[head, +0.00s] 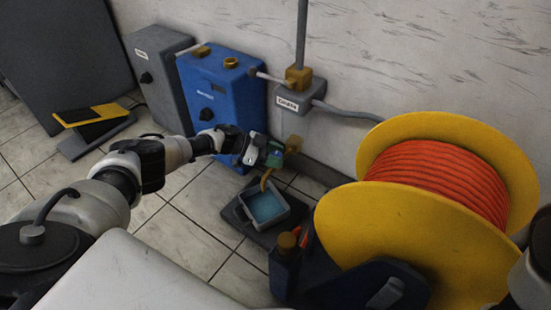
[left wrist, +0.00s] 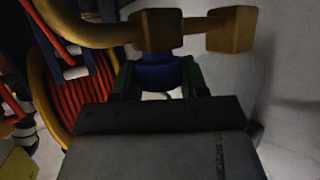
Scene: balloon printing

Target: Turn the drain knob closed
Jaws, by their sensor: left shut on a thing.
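The drain knob (left wrist: 160,72) is blue and sits under a brass fitting (left wrist: 157,28) in the left wrist view. My left gripper (head: 273,156) reaches it from the left in the head view. Its green fingers stand on both sides of the knob in the left wrist view (left wrist: 160,82), and it is shut on the knob. In the head view the gripper mostly hides the knob. A brass block (head: 293,144) shows just beyond the gripper, and a curved brass spout (head: 266,179) comes down below it. The knob's exact turn angle is hard to tell. My right gripper is out of view.
A dark tray (head: 245,214) with blue liquid stands on the floor under the spout. A large yellow reel (head: 350,245) with orange hose is at right. A blue box (head: 222,92) and a grey box (head: 157,63) stand by the wall. A labelled grey box (head: 300,95) hangs above.

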